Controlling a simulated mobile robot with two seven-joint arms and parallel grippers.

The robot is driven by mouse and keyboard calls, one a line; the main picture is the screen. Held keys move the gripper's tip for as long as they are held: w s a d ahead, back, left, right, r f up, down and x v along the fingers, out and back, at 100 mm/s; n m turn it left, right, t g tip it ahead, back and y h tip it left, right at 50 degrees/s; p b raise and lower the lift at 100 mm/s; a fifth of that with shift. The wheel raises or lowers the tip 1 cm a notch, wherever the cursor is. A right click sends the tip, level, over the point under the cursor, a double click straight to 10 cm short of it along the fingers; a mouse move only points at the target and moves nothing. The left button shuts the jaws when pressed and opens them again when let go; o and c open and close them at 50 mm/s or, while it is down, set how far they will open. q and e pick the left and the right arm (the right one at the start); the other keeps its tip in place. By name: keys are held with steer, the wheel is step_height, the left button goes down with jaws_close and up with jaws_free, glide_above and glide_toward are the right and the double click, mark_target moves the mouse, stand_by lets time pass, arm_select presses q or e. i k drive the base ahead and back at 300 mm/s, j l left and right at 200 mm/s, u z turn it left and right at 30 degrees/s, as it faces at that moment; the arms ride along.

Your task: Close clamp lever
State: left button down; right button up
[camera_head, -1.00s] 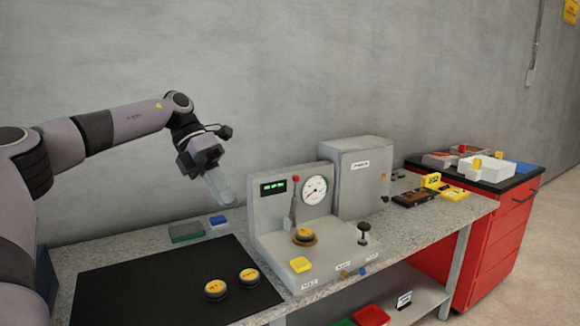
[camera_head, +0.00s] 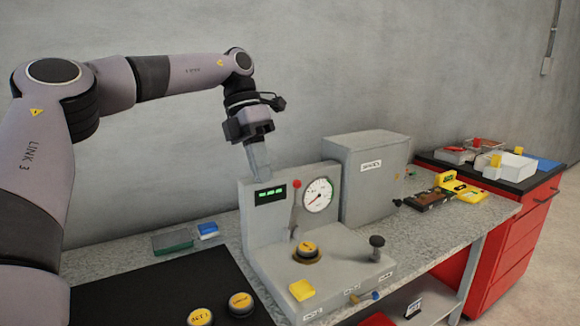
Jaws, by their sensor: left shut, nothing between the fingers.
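The clamp lever (camera_head: 295,208) is a thin grey rod with a red knob, standing close to upright in front of the grey test fixture's back panel (camera_head: 258,220). A round puck with a yellow top (camera_head: 306,247) sits in the fixture's seat (camera_head: 305,257) near the lever's foot. My left gripper (camera_head: 260,172) points down at the top edge of the panel, above the green display and to the left of the red knob. It is shut and empty, apart from the lever. I cannot tell whether its tips touch the panel. My right gripper is not in view.
A dial gauge (camera_head: 317,195) is right of the lever, and a grey cabinet (camera_head: 374,180) stands behind. A black knob (camera_head: 376,248) and a yellow button (camera_head: 301,290) are on the fixture. Two loose pucks lie on the black mat (camera_head: 150,290). The red drawer cabinet (camera_head: 510,220) is far right.

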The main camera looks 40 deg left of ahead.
mark_target(296, 184)
steer(key=i+j, duration=0.3)
steer(key=j, duration=0.15)
steer(key=i+j, duration=0.35)
steer(key=j, duration=0.1)
